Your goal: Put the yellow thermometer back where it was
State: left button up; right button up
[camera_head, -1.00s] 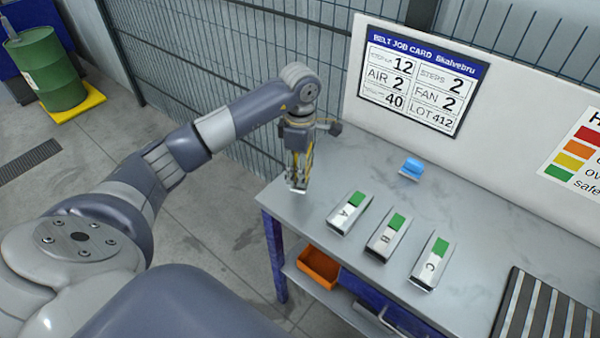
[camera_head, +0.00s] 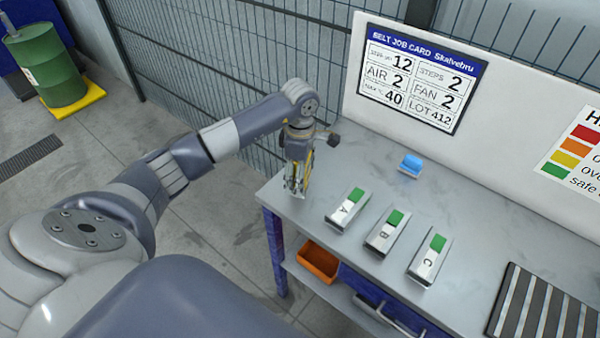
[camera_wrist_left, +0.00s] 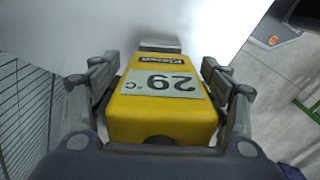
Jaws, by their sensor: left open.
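The yellow thermometer (camera_wrist_left: 162,112) fills the middle of the left wrist view, its display reading 29 °C upside down. It sits between the two fingers of my left gripper (camera_wrist_left: 165,95), which is open with one finger on each side. In the head view, my left gripper (camera_head: 297,188) points down at the table's near left corner. Slivers of yellow thermometer (camera_head: 309,168) show among its fingers. The fingers hide most of it there, and I cannot tell whether its base touches the table. My right gripper is not in view.
On the grey table (camera_head: 264,190) stand blocks A (camera_head: 345,210), B (camera_head: 387,232) and C (camera_head: 430,258) with green tops. A blue item (camera_head: 411,165) lies behind them. A dark slatted panel (camera_head: 540,305) is at right. An orange bin (camera_head: 318,262) sits below. Tabletop between gripper and blue item is clear.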

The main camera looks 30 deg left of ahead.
pick_arm(q)
jog(key=shift+r, duration=0.1)
jog(key=shift+r, duration=0.25)
notch_tip(320, 180, up, 10)
jog(key=b, duration=0.3)
jog(key=shift+r, duration=0.8)
